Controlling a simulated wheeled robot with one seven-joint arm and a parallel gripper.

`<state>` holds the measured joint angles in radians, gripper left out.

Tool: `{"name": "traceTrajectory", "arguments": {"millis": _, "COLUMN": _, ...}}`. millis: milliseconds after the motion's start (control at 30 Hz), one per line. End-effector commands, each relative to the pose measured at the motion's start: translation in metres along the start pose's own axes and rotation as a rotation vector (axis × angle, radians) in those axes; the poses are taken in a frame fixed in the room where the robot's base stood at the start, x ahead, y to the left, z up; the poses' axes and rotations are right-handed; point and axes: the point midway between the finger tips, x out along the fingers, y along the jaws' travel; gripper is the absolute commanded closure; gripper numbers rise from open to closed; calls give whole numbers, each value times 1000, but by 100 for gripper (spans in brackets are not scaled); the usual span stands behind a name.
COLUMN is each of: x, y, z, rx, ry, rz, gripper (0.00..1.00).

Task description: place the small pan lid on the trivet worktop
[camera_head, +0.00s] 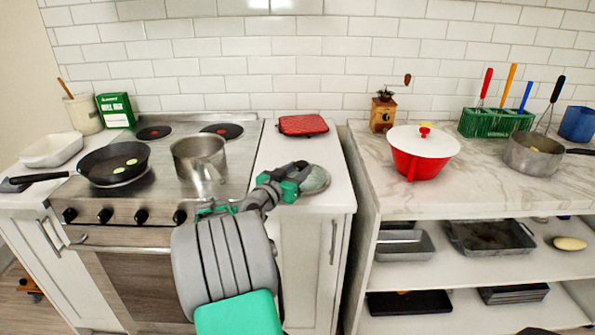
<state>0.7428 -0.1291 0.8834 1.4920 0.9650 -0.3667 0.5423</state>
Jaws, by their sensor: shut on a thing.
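The small pan lid (317,181), round and greyish with a paler rim, is at the front part of the narrow white worktop (279,150) right of the stove. My gripper (298,177), green and dark, reaches it from the left and is shut on it. The fingers hide the lid's left part and its knob. I cannot tell whether the lid touches the worktop or hangs just above it. A red trivet (303,124) lies flat at the back of the same worktop, behind the lid and clear of my gripper.
A steel pot (200,157) and a black frying pan (113,163) stand on the stove to the left. The white worktop is bare between the trivet and the lid.

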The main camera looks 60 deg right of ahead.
Motion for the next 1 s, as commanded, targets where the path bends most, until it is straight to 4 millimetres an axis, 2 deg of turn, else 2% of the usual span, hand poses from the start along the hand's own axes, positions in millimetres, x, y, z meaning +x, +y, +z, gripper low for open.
{"name": "traceTrajectory", "arguments": {"millis": 100, "x": 0, "y": 0, "z": 3, "rx": 1, "ry": 2, "rz": 0, "gripper": 100}}
{"name": "traceTrajectory", "arguments": {"millis": 133, "x": 0, "y": 0, "z": 4, "rx": 0, "ry": 0, "rz": 0, "gripper": 63}}
{"name": "traceTrajectory", "arguments": {"millis": 400, "x": 0, "y": 0, "z": 2, "rx": -1, "ry": 0, "rz": 0, "gripper": 42}}
{"name": "traceTrajectory", "arguments": {"millis": 733, "x": -4, "y": -1, "z": -1, "rx": -1, "ry": 0, "rz": -2, "gripper": 42}}
{"name": "traceTrajectory", "arguments": {"millis": 867, "x": -30, "y": -2, "z": 0, "rx": -1, "ry": 1, "rz": -5, "gripper": 42}}
{"name": "traceTrajectory", "arguments": {"millis": 1000, "x": -69, "y": -2, "z": 0, "rx": -1, "ry": 0, "rz": -7, "gripper": 42}}
